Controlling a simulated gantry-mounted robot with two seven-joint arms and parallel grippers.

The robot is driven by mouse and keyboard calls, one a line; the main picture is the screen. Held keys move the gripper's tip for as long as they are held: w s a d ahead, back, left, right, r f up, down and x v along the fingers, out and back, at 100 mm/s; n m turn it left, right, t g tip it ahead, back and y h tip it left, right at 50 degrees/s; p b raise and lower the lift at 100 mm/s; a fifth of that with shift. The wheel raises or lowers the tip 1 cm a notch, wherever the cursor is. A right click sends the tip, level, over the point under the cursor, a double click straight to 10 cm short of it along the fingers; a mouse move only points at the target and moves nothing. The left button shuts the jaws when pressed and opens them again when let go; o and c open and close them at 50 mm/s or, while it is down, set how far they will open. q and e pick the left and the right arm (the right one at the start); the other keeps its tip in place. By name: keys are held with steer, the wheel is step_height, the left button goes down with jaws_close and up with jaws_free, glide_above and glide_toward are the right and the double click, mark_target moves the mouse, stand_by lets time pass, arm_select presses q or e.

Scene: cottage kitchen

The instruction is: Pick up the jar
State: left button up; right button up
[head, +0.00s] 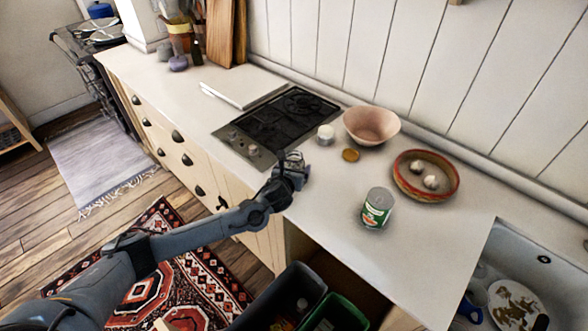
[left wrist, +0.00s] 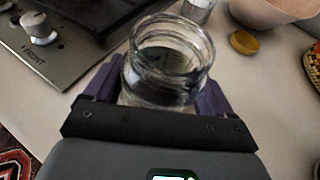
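The jar (left wrist: 172,62) is clear glass with an open round mouth, seen from above in the left wrist view. It stands on the pale counter at the front right corner of the stove. My left gripper (left wrist: 158,90) has its two dark fingers on either side of the jar, very close to the glass. Whether they press on it I cannot tell. In the head view my left gripper (head: 290,170) is at the counter's front edge and mostly hides the jar. My right gripper is in neither view.
Right of the gripper are a small white container (head: 325,134), a golden-brown lid (head: 351,155), a pink bowl (head: 371,125), a green-labelled can (head: 376,208) and a red-rimmed bowl (head: 404,188) with garlic. The stove (head: 243,141) lies behind left. Bare counter (head: 335,232) lies in front of the can.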

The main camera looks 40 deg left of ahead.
arm_select(q)
steer(key=c, duration=0.7)
steer(key=shift+r, duration=0.15)
